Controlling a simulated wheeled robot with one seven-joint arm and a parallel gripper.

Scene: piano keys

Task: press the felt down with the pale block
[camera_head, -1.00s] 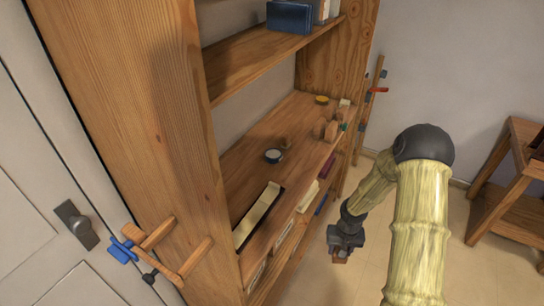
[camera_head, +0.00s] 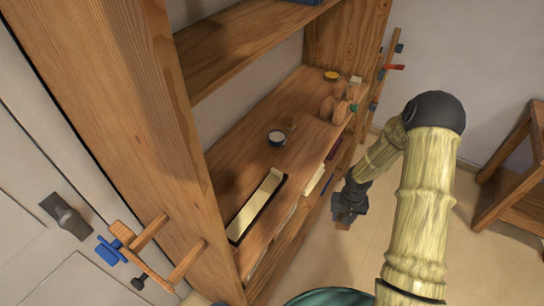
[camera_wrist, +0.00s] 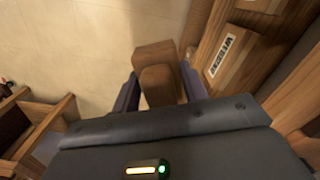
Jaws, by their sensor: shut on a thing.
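My gripper (camera_head: 346,212) hangs in front of the shelf unit, over the floor and to the right of the shelf edge. In the wrist view it (camera_wrist: 160,90) is shut on a wooden block (camera_wrist: 153,57), which looks mid-brown in this light and has a second wooden face nearer the camera. A long cream strip (camera_head: 257,205) lies in a dark shallow tray on the shelf, left of the gripper and apart from it. It may be the felt; I cannot tell for sure.
The wooden shelf (camera_head: 238,152) also carries a round dark-and-white tin (camera_head: 277,138), several small wooden pieces (camera_head: 333,108) and a yellow tin (camera_head: 331,76). The upper shelf (camera_head: 245,45) overhangs it. Clamps (camera_head: 140,255) stick out at lower left. A wooden stand (camera_head: 510,180) is at right.

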